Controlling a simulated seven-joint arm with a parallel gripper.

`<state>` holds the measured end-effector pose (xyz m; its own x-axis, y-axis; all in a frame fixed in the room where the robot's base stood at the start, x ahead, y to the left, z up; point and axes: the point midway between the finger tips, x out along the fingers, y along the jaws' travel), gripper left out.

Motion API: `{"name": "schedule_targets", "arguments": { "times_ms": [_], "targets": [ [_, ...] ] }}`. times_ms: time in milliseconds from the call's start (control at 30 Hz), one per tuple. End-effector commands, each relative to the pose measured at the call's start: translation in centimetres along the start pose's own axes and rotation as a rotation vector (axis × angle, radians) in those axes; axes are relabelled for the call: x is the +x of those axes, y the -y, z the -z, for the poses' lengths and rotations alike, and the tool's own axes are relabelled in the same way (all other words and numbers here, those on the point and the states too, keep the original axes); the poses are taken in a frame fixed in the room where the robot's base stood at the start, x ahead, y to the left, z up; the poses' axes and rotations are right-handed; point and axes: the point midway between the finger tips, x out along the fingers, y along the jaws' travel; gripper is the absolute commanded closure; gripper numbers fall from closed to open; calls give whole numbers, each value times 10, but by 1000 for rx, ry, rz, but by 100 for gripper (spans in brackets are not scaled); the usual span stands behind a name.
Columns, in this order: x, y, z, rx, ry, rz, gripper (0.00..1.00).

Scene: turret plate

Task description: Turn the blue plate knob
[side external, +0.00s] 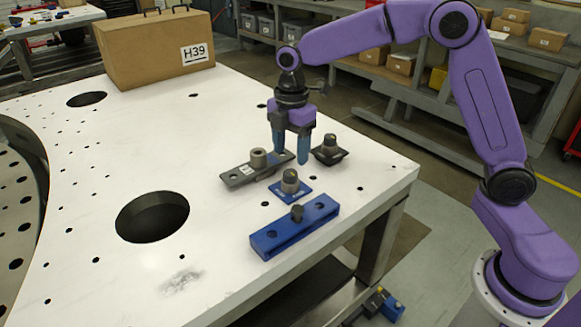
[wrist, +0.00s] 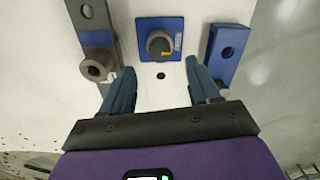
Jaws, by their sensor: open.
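The blue plate knob is a dark round knob (side external: 289,181) on a small flat blue plate (side external: 279,195), on the white table. In the wrist view the knob (wrist: 160,46) shows a yellow mark and sits on its blue plate (wrist: 144,26), just beyond the fingertips. My gripper (side external: 290,160) is above the table, pointing down, behind the knob in the side view. Its two blue-teal fingers are apart with nothing between them, as the wrist view (wrist: 160,80) also shows. The fingers do not touch the knob.
A dark grey bar with a round post (side external: 240,174) lies left of the knob. A dark knob on a black base (side external: 330,150) stands behind right. A long blue block (side external: 270,243) lies in front. A cardboard box (side external: 150,55) stands at the back left; a large hole (side external: 152,215) opens at left.

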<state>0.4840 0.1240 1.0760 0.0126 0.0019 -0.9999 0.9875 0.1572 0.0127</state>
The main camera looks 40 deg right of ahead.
Motion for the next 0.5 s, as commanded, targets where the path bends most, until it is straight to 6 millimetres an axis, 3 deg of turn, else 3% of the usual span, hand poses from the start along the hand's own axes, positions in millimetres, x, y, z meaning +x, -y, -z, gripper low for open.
{"name": "schedule_targets", "arguments": {
  "times_ms": [200,500],
  "targets": [
    [37,1,0,1,1,3,39],
    [57,0,0,1,0,1,39]
  ]
}}
